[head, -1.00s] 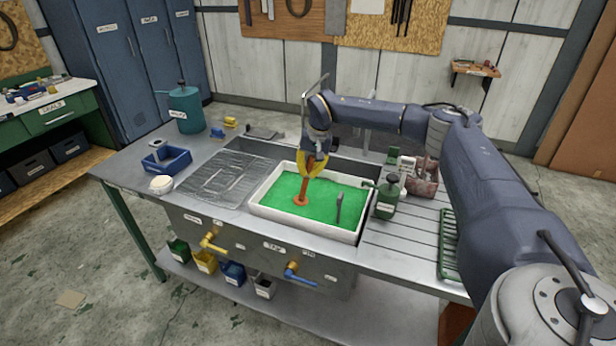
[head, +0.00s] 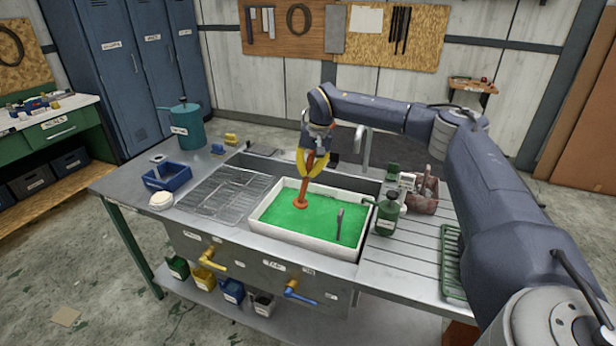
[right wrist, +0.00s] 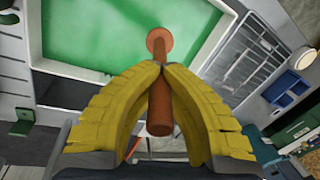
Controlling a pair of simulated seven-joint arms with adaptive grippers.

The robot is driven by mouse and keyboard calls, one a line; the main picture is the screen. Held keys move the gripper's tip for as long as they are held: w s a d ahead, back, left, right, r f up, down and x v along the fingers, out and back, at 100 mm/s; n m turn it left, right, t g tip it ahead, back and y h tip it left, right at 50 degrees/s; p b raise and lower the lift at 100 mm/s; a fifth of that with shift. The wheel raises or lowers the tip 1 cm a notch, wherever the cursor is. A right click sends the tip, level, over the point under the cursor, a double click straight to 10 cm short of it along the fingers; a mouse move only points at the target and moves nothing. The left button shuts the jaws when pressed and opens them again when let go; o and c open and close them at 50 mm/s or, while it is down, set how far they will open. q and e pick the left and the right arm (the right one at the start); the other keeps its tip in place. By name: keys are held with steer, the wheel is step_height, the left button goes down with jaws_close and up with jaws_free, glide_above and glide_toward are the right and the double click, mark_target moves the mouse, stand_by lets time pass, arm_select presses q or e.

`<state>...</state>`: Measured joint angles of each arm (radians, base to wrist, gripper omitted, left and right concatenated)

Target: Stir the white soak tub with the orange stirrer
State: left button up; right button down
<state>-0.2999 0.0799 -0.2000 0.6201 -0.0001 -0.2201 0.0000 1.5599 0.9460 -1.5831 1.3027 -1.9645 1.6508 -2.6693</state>
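The white soak tub (head: 263,222) sits at the sink, filled with green liquid; its corner also shows in the right wrist view (right wrist: 60,72). My right gripper (head: 312,168), with yellow fingers, is shut on the orange stirrer (head: 303,192) above the tub. In the right wrist view the fingers (right wrist: 160,68) close around the stirrer's shaft (right wrist: 160,105). The stirrer's round foot (right wrist: 159,42) is at the green liquid; how deep it sits I cannot tell. A small dark upright tool (head: 339,224) stands in the tub's right part. My left gripper is not in view.
A wire rack (head: 225,192) lies left of the tub. A green pump bottle (head: 387,214) stands close by the tub's right side. A tap (head: 363,145) rises behind it. A blue bin (head: 167,177) and a teal can (head: 186,128) stand at the left.

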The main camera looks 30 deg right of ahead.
mark_target(308, 161)
steer(key=shift+r, duration=1.75)
